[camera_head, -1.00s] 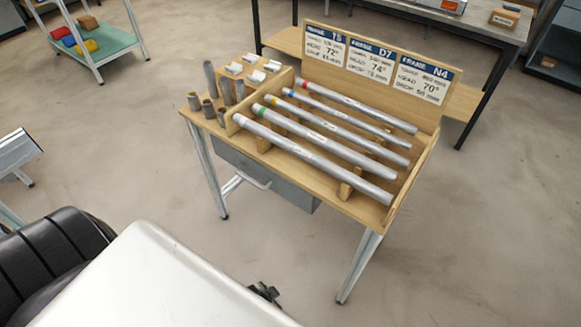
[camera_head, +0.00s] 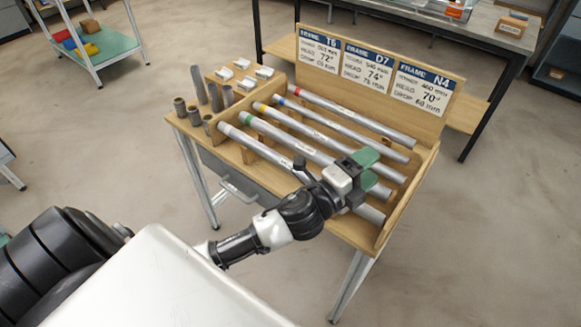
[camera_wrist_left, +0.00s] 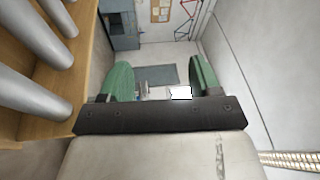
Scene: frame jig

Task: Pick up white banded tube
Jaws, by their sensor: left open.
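Several grey metal tubes lie side by side in a wooden rack on the bench, with red, yellow and green bands near their left ends. The frontmost tube (camera_head: 262,147) has a pale left end and is probably the white banded tube; its band is too small to be sure. My left gripper (camera_head: 370,172) is open, green-fingered and empty. In the head view it covers the right parts of the front tubes. In the left wrist view the gripper (camera_wrist_left: 160,80) has nothing between its fingers, and tube ends (camera_wrist_left: 30,95) show at the left.
The bench has a wooden back panel with frame cards (camera_head: 368,72) and a wooden right side wall (camera_head: 408,195). Short upright tubes (camera_head: 213,96) and small white blocks (camera_head: 243,74) stand at its left. Another workbench (camera_head: 468,30) is behind.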

